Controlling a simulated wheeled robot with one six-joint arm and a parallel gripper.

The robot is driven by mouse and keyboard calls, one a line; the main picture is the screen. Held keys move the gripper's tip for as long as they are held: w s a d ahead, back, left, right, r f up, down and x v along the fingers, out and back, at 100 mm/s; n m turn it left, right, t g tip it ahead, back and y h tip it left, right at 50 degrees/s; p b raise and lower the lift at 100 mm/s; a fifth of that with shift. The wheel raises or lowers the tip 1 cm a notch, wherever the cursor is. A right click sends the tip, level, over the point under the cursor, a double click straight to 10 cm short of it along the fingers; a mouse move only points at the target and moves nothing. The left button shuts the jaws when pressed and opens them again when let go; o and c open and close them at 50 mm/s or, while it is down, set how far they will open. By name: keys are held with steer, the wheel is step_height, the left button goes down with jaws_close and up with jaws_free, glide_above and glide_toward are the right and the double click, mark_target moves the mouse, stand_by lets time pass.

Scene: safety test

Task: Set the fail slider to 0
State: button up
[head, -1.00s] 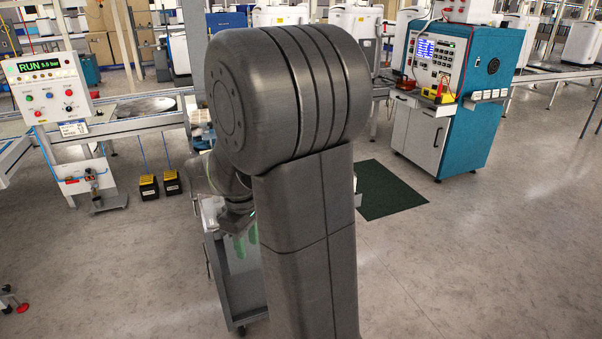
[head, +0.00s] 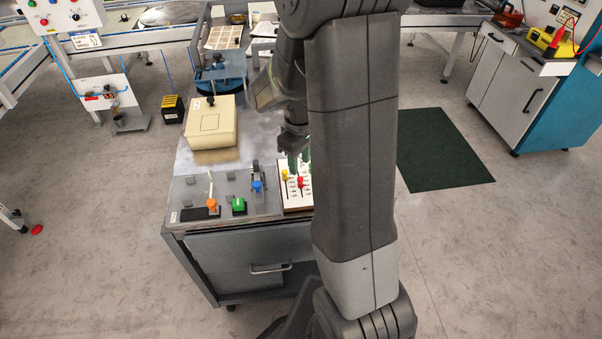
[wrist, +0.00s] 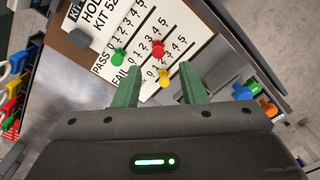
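A white slider board (head: 291,197) lies on the bench top; in the wrist view the board (wrist: 97,40) has PASS and FAIL rows and 0 to 5 scales. A red knob (wrist: 158,49) appears to belong to the FAIL row, up its scale from 0; its exact mark is unclear. A green knob (wrist: 118,56) is near the low end of the PASS row. A yellow knob (wrist: 165,76) is near the low end of the third row. My gripper (wrist: 160,68) is open and empty above the board, its green fingers pointing toward the knobs. My arm partly hides the board in the head view.
A beige box (head: 210,122) stands farther back. The bench (head: 180,190) has some bare surface between them.

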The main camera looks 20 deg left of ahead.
mark_target(300, 178)
step_height(300, 178, down, 6)
steer(key=shift+w+r, duration=0.1)
steer(key=shift+c, duration=0.5)
jaws_close()
